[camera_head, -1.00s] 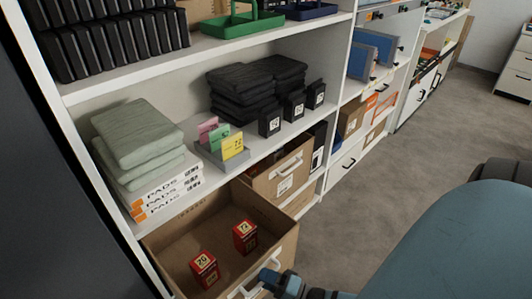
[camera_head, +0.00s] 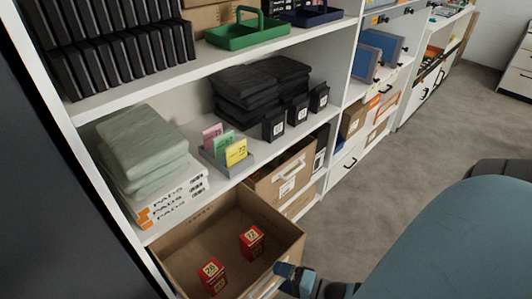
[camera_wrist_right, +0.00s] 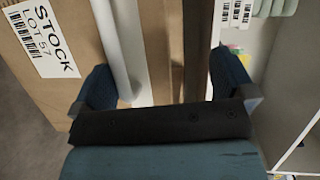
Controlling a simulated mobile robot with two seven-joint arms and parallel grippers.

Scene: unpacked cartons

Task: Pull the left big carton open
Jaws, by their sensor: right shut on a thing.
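The left big carton (camera_head: 168,248) is a brown open-topped box on the bottom shelf, pulled well out past the shelf front. Two small red boxes, one left (camera_head: 212,277) and one right (camera_head: 252,242), stand inside it. Its white handle (camera_head: 264,288) is on the front wall and also shows in the wrist view (camera_wrist_right: 112,40). My right gripper (camera_head: 284,276) is at that handle, shut on the carton's front. In the wrist view its fingers (camera_wrist_right: 165,88) stand on either side of the handle and wall edge. My left gripper is not in view.
A second carton (camera_head: 286,178) with a white handle sits to the right. Above are a grey card holder (camera_head: 226,160), green folded cloths (camera_head: 143,150) on white pad packs (camera_head: 170,200), and black stacks (camera_head: 245,95). Open floor (camera_head: 430,130) lies to the right.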

